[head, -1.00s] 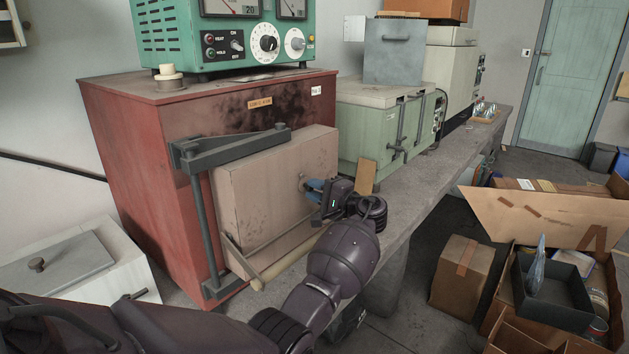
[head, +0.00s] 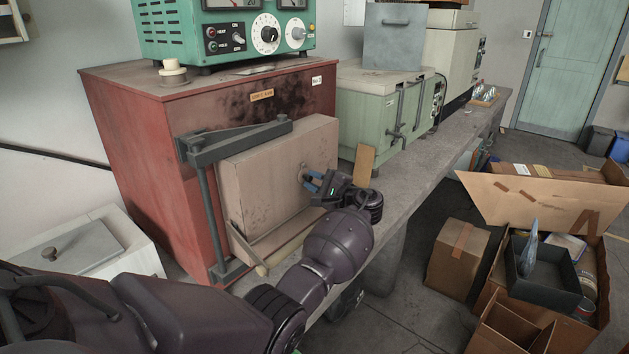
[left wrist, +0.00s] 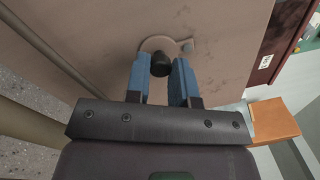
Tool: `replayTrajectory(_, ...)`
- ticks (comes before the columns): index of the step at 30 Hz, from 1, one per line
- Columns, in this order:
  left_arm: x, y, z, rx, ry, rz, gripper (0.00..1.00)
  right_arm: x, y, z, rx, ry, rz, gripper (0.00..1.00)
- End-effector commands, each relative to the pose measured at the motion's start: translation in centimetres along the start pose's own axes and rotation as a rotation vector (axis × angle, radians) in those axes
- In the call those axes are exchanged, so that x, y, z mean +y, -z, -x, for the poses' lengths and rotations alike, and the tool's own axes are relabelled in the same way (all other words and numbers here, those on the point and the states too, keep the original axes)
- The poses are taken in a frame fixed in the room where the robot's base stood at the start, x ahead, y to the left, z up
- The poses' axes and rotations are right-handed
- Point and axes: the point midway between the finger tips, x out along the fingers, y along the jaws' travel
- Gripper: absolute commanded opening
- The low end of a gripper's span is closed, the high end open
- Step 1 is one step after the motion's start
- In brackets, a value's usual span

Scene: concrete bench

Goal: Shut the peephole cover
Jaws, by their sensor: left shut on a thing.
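The furnace door (head: 265,185) is a thick beige block hung on a dark metal frame at the front of the red furnace (head: 140,150). On its face is the small peephole cover (head: 304,169), partly hidden by my gripper. In the left wrist view the cover (left wrist: 150,43) is a small rounded plate with a pivot at its right and a black knob (left wrist: 161,65). My left gripper (head: 311,181) is at the door face, its blue fingers (left wrist: 161,75) shut on the knob. The peephole itself is not clearly visible. My right gripper is not in view.
A small tan board (head: 364,165) stands beside my wrist. A green chest-like unit (head: 375,120) stands further along the concrete bench (head: 425,150). Cardboard boxes (head: 458,258) stand on the floor at right.

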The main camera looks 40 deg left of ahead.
Motion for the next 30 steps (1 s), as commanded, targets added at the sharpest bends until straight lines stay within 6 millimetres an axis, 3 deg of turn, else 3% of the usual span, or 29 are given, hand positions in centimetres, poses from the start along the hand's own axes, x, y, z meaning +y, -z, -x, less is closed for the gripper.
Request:
replayTrajectory(3, 0.0, -0.1, -0.1, -0.002, 0.0, 0.0, 0.0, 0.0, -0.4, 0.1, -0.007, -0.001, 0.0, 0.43)
replayTrajectory(4, 0.0, -0.1, -0.1, -0.002, 0.0, 0.0, 0.27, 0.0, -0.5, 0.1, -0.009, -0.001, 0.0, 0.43)
replayTrajectory(8, 0.0, 0.0, -0.1, -0.002, 0.0, 0.0, 0.47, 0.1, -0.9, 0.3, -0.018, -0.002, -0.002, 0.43)
replayTrajectory(20, 0.0, 0.0, 0.6, 0.0, 0.0, 0.001, 0.49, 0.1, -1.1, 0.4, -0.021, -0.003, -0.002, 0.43)
replayTrajectory(30, 0.1, 0.1, 6.2, 0.002, 0.0, 0.001, 0.49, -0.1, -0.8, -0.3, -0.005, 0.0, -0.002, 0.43)
